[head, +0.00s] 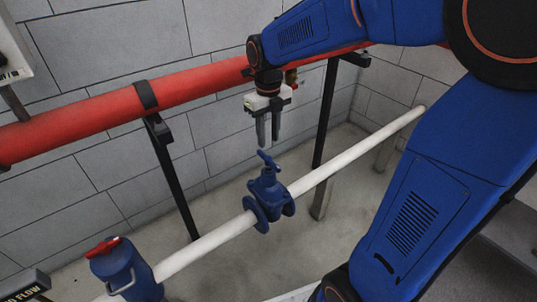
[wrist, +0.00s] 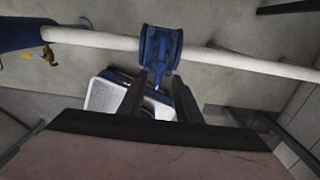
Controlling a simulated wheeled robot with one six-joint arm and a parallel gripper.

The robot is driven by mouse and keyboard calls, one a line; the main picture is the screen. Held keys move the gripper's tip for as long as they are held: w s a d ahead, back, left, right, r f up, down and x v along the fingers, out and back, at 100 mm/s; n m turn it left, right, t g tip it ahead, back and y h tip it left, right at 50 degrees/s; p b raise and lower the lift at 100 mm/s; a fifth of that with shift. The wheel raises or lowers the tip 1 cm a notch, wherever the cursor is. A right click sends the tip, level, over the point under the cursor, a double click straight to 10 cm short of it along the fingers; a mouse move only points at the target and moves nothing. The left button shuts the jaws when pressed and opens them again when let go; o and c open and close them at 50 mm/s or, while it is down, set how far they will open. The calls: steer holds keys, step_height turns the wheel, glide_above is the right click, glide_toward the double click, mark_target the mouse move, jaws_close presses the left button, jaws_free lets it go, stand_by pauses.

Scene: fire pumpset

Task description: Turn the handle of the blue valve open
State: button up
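The blue valve (head: 268,196) sits in the white pipe, with its small blue handle (head: 267,160) on top. My gripper (head: 267,144) hangs pointing down just above the handle, apparently clear of it. Its two dark fingers are apart with nothing visible between them. In the wrist view the valve (wrist: 160,47) lies just ahead of the fingertips of my gripper (wrist: 160,75), roughly centred between them. The handle is small there and hard to make out against the valve body.
The white pipe (head: 210,240) runs diagonally low over the floor. A thick red pipe (head: 90,115) runs along the grey wall behind my gripper, held by black posts (head: 172,180). A blue canister-like part with a red handle (head: 103,246) stands at lower left.

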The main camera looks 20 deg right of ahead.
mark_target(268, 159)
step_height(268, 159, down, 8)
steer(key=shift+r, duration=0.1)
steer(key=shift+c, duration=0.3)
jaws_close()
